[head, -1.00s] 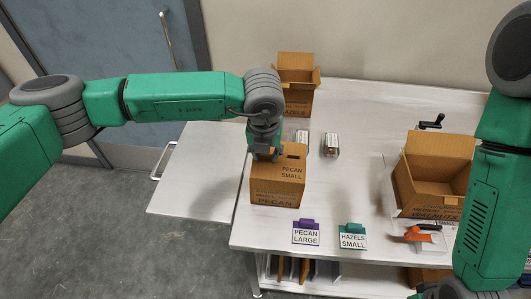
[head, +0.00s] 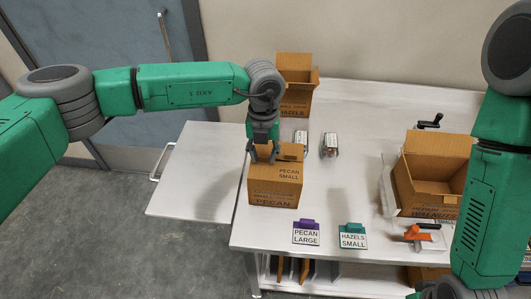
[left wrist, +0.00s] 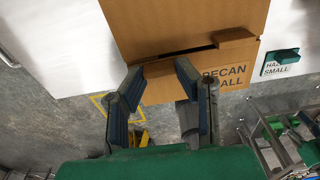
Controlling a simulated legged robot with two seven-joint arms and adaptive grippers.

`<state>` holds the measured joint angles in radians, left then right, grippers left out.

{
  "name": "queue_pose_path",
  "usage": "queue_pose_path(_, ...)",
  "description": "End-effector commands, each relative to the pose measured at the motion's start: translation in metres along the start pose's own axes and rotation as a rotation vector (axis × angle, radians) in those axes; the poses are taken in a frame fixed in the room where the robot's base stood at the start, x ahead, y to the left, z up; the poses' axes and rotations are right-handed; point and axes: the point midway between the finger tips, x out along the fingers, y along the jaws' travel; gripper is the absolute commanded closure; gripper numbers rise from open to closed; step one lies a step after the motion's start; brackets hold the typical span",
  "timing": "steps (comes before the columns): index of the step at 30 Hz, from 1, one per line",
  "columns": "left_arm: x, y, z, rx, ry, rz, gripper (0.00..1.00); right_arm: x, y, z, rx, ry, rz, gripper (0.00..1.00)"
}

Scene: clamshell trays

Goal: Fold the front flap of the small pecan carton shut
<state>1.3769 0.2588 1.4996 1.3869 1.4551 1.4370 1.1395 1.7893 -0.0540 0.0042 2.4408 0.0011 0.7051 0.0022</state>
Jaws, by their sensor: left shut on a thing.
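The small pecan carton (head: 274,190) stands near the table's left edge, its PECAN SMALL panel facing up and lying nearly flat. In the left wrist view, the carton's top (left wrist: 190,20) shows a dark slit between two panels, with a raised brown tab (left wrist: 234,38) beside it. My left gripper (head: 263,157) is over the carton's top left. The fingers hide part of the front panel. My right gripper is out of view.
An open hazels carton (head: 296,100) stands behind. An open walnut carton (head: 437,160) stands at right, with an orange-handled tool (head: 417,234) in front. Purple (head: 306,235) and teal (head: 352,237) labels stand at the front edge. Small packs (head: 330,146) lie behind the pecan carton.

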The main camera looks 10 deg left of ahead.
Motion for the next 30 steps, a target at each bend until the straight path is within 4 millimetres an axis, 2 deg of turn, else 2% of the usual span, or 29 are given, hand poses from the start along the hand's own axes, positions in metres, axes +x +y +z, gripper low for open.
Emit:
queue_pose_path(1,0.001,0.002,0.0,-0.002,0.002,0.001,0.62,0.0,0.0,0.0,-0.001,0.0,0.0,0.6)
queue_pose_path(2,0.001,0.002,0.0,-0.002,0.002,0.001,0.52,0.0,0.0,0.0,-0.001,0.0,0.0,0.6)
queue_pose_path(14,-0.006,-0.003,0.0,-0.001,-0.002,0.005,0.52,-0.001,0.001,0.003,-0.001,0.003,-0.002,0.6)
queue_pose_path(17,-0.019,-0.002,0.001,-0.001,-0.004,0.005,0.52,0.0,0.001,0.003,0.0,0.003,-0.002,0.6)
queue_pose_path(24,-0.07,0.004,0.002,-0.002,-0.003,0.001,0.52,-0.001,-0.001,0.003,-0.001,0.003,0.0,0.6)
queue_pose_path(30,-0.103,0.009,0.002,-0.003,0.0,-0.003,0.52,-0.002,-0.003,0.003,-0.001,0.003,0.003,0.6)
